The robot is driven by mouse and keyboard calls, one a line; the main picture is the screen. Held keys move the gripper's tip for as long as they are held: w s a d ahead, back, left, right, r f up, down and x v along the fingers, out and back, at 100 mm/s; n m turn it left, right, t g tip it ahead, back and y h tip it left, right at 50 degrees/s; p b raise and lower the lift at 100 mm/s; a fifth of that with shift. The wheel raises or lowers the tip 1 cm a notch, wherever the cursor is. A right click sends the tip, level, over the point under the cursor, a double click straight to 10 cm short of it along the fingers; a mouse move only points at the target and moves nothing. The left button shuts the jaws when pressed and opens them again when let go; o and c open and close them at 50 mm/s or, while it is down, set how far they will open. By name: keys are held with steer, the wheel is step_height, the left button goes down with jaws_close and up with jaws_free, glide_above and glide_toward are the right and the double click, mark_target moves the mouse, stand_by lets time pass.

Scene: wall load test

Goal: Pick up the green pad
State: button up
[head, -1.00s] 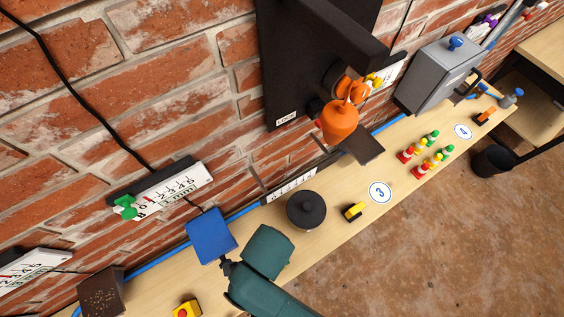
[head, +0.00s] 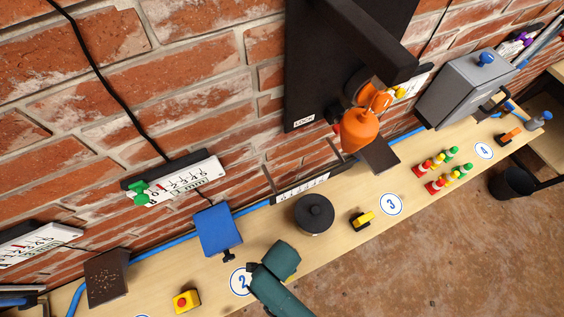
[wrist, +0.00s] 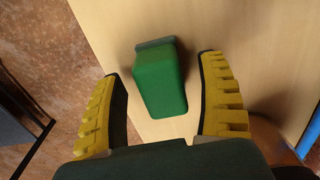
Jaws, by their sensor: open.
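The green pad (wrist: 160,85) is a small green block with a greyish-green edge at its far end. In the wrist view it lies over the pale wood bench between my two yellow ribbed fingers. My gripper (wrist: 161,67) is open, with a gap visible on both sides of the pad. The gripper holds nothing. How far the fingers are above the pad cannot be told. In the head view my dark teal arm shows at the lower middle; I cannot make out the pad or the fingers there.
On the wood bench (head: 330,240) are a blue square plate (head: 215,230), a black round pot (head: 314,213), a yellow-black switch (head: 362,219) and a red-yellow button (head: 186,301). An orange weight (head: 360,131) hangs by the brick wall. Brown floor lies beyond the bench's front edge.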

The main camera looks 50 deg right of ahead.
steer(key=shift+w+f, duration=0.1)
steer(key=shift+f, duration=0.45)
steer(key=shift+c, duration=0.4)
steer(key=c, duration=1.3)
steer(key=shift+o, duration=0.2)
step_height(320, 180, up, 10)
steer(key=shift+r+p, duration=0.1)
steer(key=shift+p, duration=0.5)
jaws_close()
steer(key=o, duration=0.6)
jaws_free()
jaws_close()
